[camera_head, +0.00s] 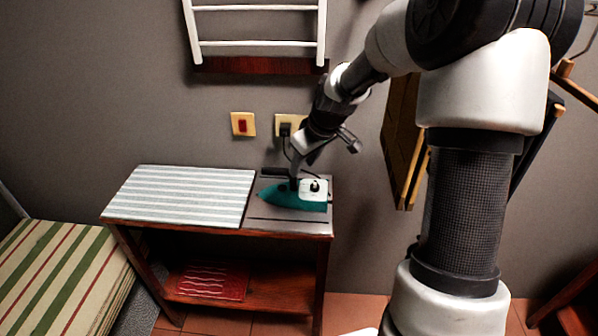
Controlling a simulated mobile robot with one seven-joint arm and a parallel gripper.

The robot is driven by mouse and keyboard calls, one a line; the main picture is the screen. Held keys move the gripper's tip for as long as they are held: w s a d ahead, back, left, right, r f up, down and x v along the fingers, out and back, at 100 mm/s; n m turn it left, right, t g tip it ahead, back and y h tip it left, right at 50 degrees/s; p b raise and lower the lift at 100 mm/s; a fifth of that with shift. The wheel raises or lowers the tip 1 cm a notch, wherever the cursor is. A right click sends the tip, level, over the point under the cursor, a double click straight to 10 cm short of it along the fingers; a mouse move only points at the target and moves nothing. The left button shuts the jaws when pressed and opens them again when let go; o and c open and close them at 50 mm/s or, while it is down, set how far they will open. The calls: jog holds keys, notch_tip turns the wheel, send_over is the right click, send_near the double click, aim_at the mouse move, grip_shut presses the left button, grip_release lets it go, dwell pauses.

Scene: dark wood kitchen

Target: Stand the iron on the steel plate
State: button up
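The iron (292,197) is teal with a white rear part and a dark handle. It lies at the right end of the wooden table, over the grey steel plate (290,224), with its tip pointing left. I cannot tell if its sole touches the plate all over. My gripper (295,180) reaches down from the upper right to the iron's handle. Its fingers are small and dark here, and I cannot tell whether they are closed on the handle.
A striped ironing pad (180,195) covers the table's left part. A red folded cloth (212,280) lies on the lower shelf. A wall socket (290,126) with a plug and cord is behind the table. A striped bed (60,275) stands at left; wooden folding items (403,140) hang at right.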

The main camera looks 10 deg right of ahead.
jog(key=shift+v, duration=1.6)
jog(key=shift+o, duration=0.3)
dwell(0.5)
